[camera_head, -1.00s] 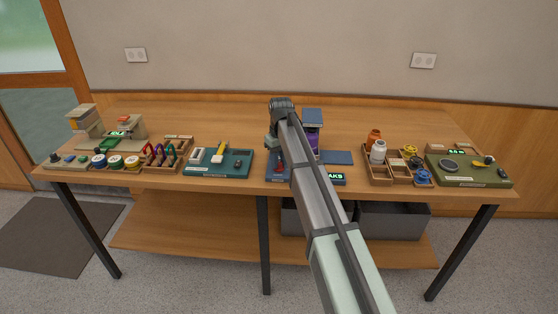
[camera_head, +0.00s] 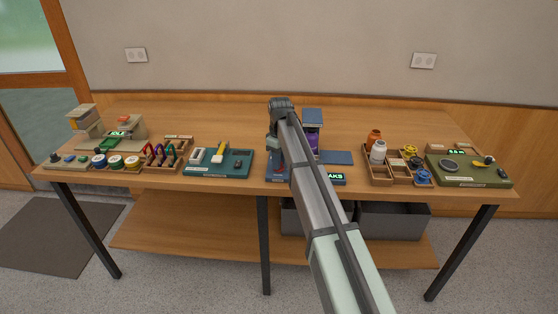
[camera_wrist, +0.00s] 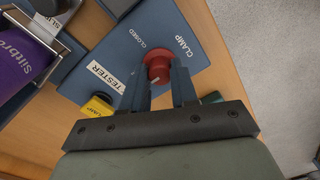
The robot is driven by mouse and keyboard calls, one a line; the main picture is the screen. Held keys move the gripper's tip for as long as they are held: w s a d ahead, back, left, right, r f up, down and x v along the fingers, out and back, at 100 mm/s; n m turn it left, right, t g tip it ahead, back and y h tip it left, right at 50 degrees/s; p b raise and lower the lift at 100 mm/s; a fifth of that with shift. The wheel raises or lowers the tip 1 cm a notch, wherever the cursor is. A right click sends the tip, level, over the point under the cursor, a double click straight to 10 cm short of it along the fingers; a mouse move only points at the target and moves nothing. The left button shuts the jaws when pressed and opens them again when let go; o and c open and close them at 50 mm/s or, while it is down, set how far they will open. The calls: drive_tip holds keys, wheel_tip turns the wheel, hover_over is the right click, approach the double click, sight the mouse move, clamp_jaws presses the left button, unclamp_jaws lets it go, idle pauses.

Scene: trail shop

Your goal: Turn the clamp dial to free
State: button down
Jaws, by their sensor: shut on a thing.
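The clamp dial (camera_wrist: 158,68) is a red round knob on a blue panel (camera_wrist: 185,20) in the wrist view. The panel is lettered CLAMP and CLOSED near the knob. My gripper (camera_wrist: 160,80) is shut on the dial, one finger on each side. A pale mark shows on the dial's near side. No FREE lettering is readable. In the head view the blue tester base (camera_head: 337,178) stands at the middle of the table, and my arm covers much of it.
A teal tray (camera_head: 235,165) stands left of the tester, a wooden divided box (camera_head: 400,178) right.

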drive_tip(key=c, duration=0.9)
unclamp_jaws()
drive_tip(key=shift+o, duration=0.2)
drive_tip(key=shift+r, duration=0.15)
wheel_tip(320, 180, up, 14)
drive_tip(key=shift+w+f, duration=0.15)
drive_tip(key=shift+f, duration=0.05)
drive_tip(key=shift+d, duration=0.1)
